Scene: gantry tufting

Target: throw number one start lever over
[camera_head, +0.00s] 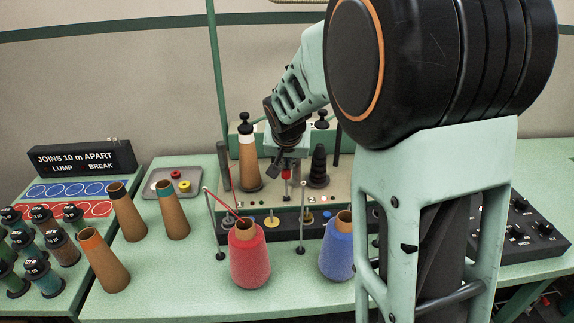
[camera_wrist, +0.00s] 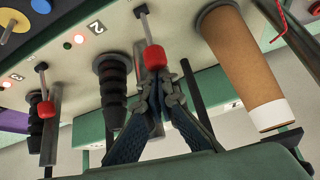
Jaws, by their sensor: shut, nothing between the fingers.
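A start lever, a thin metal stem with a red knob (camera_wrist: 154,58), stands on the beige machine panel between the brown cone and a black cone. The same red knob shows small in the head view (camera_head: 287,174). My gripper (camera_wrist: 157,80) is shut and empty, with its fingertips right at the knob. I cannot tell whether they touch it. In the head view my gripper (camera_head: 287,160) reaches down over the panel. A second red-knobbed lever (camera_wrist: 46,108) stands farther left in the wrist view. The number beside the near lever is not clearly readable.
A brown cone (camera_head: 249,160) and a black stepped cone (camera_head: 318,167) flank my gripper closely. Red (camera_head: 249,262) and blue (camera_head: 337,252) yarn cones stand in front. Thin guide posts (camera_head: 301,225) rise nearby. A lit lamp (camera_wrist: 78,38) shows on the panel.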

